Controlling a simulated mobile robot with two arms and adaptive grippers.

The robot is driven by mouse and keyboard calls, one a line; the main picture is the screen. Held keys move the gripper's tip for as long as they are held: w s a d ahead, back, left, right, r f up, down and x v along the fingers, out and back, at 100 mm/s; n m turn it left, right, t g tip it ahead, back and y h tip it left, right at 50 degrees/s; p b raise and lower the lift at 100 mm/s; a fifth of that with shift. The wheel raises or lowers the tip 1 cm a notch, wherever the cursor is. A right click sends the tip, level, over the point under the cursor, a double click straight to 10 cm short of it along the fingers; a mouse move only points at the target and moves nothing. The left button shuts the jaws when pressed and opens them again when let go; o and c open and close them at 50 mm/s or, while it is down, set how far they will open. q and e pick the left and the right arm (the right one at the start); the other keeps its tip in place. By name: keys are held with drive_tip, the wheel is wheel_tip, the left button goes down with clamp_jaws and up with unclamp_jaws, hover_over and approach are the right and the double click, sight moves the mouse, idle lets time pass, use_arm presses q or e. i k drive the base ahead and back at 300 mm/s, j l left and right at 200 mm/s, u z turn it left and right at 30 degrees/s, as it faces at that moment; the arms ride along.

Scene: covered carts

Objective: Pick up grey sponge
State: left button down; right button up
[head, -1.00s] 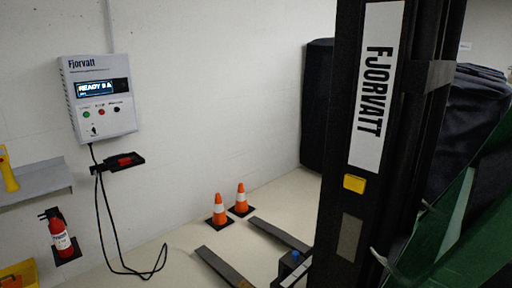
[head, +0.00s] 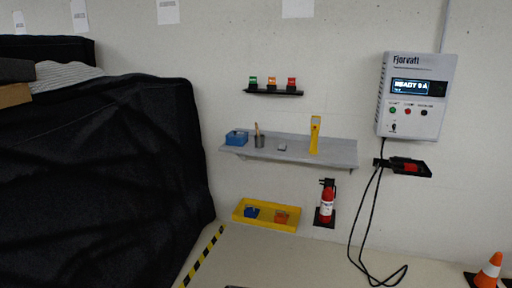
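A small grey block (head: 282,147), likely the grey sponge, lies on the grey wall shelf (head: 330,153) near its middle. It is too small to make out its texture. To its left on the shelf are a grey cup (head: 259,142) with a stick in it and a blue container (head: 237,138). To its right stands a yellow tool (head: 315,135). Neither of my grippers is in view.
A black-covered cart (head: 110,180) fills the left. Below the shelf are a yellow tray (head: 265,224) holding blue and orange items and a fire extinguisher (head: 327,205). A charger box (head: 415,96) with a hanging cable and an orange cone (head: 489,270) are at right.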

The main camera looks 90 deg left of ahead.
sight(283, 145)
drive_tip(key=u, duration=2.6)
drive_tip(key=i+l, duration=0.2)
drive_tip(key=i, duration=0.3)
drive_tip(key=i+l+u, duration=0.1)
drive_tip(key=i, duration=0.35)
drive_tip(key=i+l, duration=0.3)
drive_tip(key=i, duration=0.2)
drive_tip(key=i+l, duration=0.25)
drive_tip(key=i, duration=0.2)
drive_tip(key=j+u, duration=0.05)
